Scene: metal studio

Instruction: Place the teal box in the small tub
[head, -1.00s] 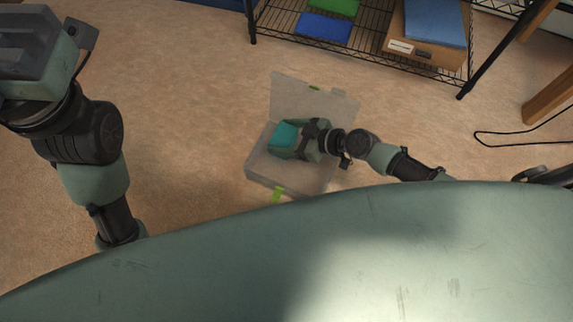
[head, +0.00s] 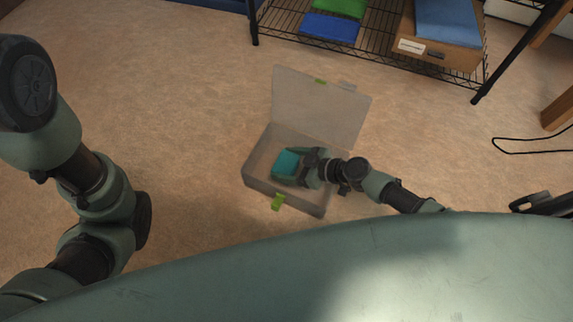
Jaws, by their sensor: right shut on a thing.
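The teal box (head: 286,163) is between the fingers of my right gripper (head: 294,165), which is shut on it. The small tub (head: 262,178) is a clear grey plastic box on the floor with green latches. Its lid (head: 320,105) stands open at the back. The teal box and the gripper appear within the tub's opening; I cannot tell whether the box touches the tub floor. The gripper and wrist hide part of the tub's right side. My left arm is at the left, and its gripper is out of the picture.
A black wire shelf (head: 375,45) stands at the back with a green item, a blue item (head: 330,28) and a cardboard box (head: 435,48). A black cable (head: 525,150) lies on the floor at the right. The floor left of the tub is clear.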

